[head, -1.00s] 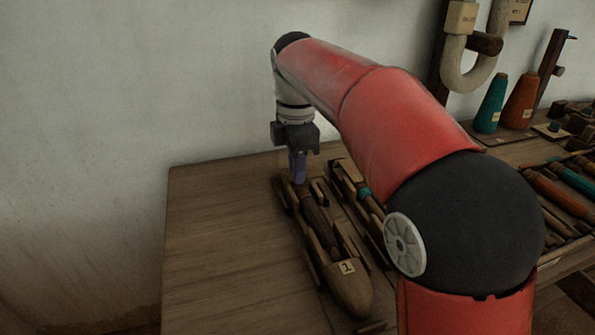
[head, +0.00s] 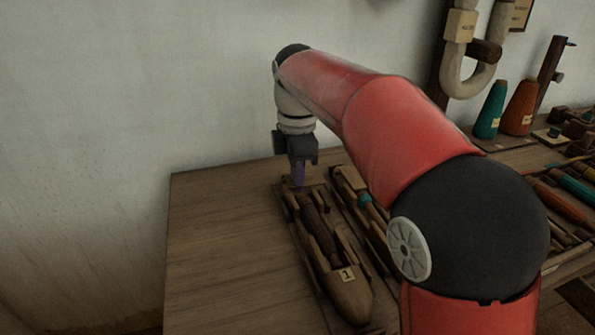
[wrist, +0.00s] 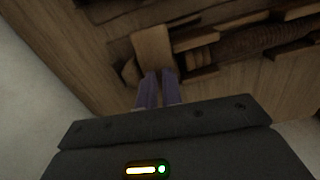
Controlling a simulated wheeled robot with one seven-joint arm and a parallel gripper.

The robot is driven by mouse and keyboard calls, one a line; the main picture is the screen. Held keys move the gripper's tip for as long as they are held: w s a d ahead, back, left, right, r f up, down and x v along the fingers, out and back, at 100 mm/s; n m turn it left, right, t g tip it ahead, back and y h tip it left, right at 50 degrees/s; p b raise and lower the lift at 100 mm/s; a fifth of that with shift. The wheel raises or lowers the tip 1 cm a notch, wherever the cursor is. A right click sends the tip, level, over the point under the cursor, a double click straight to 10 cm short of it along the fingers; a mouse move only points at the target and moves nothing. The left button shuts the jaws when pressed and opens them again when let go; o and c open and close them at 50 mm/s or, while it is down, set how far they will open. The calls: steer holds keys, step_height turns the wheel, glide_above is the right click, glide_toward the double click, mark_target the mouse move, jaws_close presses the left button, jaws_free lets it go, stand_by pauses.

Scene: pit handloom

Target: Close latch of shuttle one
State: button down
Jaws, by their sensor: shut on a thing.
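Shuttle one (head: 345,295) is a long dark wooden boat shape with a "1" label, lying in its rack on the table. A dark yarn-wound core lies in its hollow, also seen in the wrist view (wrist: 245,40). My gripper (head: 299,183) points down at the shuttle's far end. In the wrist view its purple fingers (wrist: 160,76) are close together at the edge of a pale wooden block (wrist: 153,45), which I take for the latch. What lies between the fingertips is mostly hidden, and I cannot tell the latch's angle.
A second shuttle (head: 365,205) lies close on the right, partly behind my arm. Teal (head: 490,112) and orange (head: 519,110) cones stand at the back right. The wooden table (head: 225,240) is bare on the left, with the wall behind.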

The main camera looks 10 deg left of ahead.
steer(key=m+p, duration=0.3)
steer(key=m, duration=0.1)
steer(key=shift+r, duration=0.25)
steer(key=m+p, duration=0.3)
steer(key=m, duration=0.1)
steer(key=shift+m, duration=0.4)
steer(key=m+p, duration=0.2)
steer(key=m, duration=0.2)
steer(key=shift+f, duration=0.1)
steer(key=shift+f+m, duration=0.1)
steer(key=shift+m, duration=2.1)
steer(key=c, duration=1.8)
jaws_free()
step_height(320, 180, up, 8)
steer(key=shift+f, duration=0.1)
